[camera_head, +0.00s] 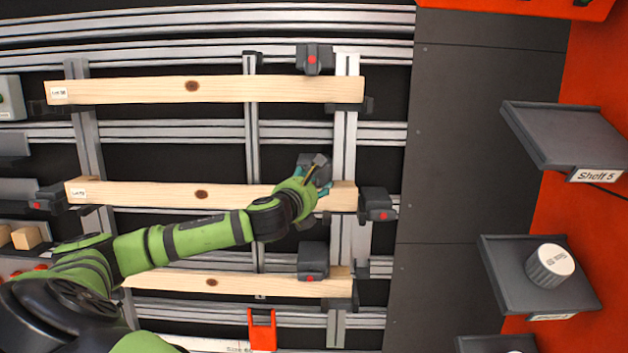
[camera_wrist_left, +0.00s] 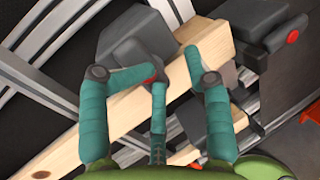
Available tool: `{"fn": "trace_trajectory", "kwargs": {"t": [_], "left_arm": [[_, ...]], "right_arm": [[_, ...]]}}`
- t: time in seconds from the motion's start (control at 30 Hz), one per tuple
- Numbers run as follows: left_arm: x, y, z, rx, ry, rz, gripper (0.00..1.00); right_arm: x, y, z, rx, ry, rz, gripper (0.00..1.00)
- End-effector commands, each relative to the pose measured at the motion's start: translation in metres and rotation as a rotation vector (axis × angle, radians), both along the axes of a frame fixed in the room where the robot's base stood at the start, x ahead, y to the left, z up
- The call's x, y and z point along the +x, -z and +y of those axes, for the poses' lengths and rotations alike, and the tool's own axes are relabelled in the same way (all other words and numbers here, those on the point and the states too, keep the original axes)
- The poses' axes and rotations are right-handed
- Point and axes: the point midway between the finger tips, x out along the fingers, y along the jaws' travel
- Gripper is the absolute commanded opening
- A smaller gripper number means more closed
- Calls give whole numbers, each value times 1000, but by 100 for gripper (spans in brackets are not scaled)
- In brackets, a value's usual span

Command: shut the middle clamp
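The middle plank (camera_head: 140,194) is pale wood with a dark knot, lying across the gantry rails. A dark grey clamp block (camera_head: 312,160) sits at its upper edge near the right end, partly covered by my left gripper (camera_head: 318,182). In the left wrist view, a grey clamp block (camera_wrist_left: 142,45) with a red spot lies behind the teal fingers of my left gripper (camera_wrist_left: 180,62), against the plank (camera_wrist_left: 205,55). The fingers are bent near the block; contact and grip are unclear. Another dark clamp part (camera_head: 376,205) with a red button stands at the plank's right end. My right gripper is not in view.
The top plank (camera_head: 240,90) with its clamp (camera_head: 314,59) and the bottom plank (camera_head: 215,281) with its clamp (camera_head: 313,261) lie above and below. Small shelves (camera_head: 572,135) jut out at the right; one holds a round capped container (camera_head: 549,265). Dark panels between are clear.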

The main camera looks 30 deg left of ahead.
Motion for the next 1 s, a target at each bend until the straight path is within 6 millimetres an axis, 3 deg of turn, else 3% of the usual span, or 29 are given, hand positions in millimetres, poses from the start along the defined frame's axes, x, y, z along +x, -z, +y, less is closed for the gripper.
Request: {"fn": "trace_trajectory", "kwargs": {"t": [0.47,1.0], "left_arm": [[-3,-2,1,4,-4,0,45],[-54,-33,-27,0,2,-1,45]], "right_arm": [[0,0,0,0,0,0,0],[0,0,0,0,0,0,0]]}}
